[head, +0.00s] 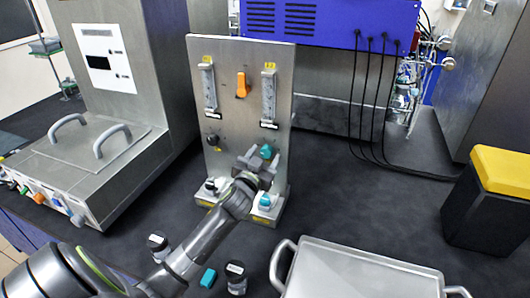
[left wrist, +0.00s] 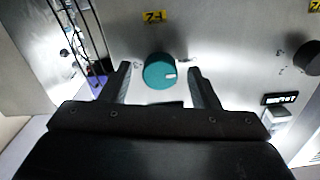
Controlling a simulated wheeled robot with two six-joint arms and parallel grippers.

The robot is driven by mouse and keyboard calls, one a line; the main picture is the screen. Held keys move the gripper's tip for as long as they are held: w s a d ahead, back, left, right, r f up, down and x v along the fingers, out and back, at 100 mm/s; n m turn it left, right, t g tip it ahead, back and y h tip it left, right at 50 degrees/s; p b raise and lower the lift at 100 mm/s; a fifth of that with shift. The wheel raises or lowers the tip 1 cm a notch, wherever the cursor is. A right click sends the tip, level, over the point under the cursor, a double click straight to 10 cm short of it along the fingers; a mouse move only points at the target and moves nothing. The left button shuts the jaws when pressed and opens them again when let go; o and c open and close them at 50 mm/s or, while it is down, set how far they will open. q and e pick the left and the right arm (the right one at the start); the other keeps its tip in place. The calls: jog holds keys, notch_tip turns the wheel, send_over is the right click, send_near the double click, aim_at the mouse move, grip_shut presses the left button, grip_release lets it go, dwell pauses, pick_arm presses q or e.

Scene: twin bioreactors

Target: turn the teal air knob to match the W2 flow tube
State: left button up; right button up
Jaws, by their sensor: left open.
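The teal air knob (head: 266,151) sits on the upright metal panel (head: 238,120), below the right-hand flow tube (head: 268,95). Another flow tube (head: 209,88) is at the panel's left; their labels are too small to read. My left gripper (head: 260,162) is in front of the teal knob and partly covers it. In the left wrist view the teal knob (left wrist: 158,72) shows between the spread fingers of the open gripper (left wrist: 160,82), with gaps on both sides. A white mark on the knob points to the right there. My right gripper is not in view.
Small jars (head: 236,278), a teal block (head: 208,277) and a metal tray (head: 350,272) are in front.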

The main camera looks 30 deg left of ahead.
pick_arm(q)
jog(key=shift+w+a, duration=0.15)
jog(key=shift+w, duration=0.35)
jog(key=shift+c, duration=0.5)
jog(key=c, duration=0.9)
jog(key=shift+m, duration=0.3)
jog(key=m+p, duration=0.2)
jog(key=m, duration=0.3)
jog(key=shift+r+m, duration=0.1)
jog(key=shift+m, duration=0.2)
jog(key=m+p, duration=0.2)
jog(key=m, duration=0.3)
jog(key=shift+m, duration=0.4)
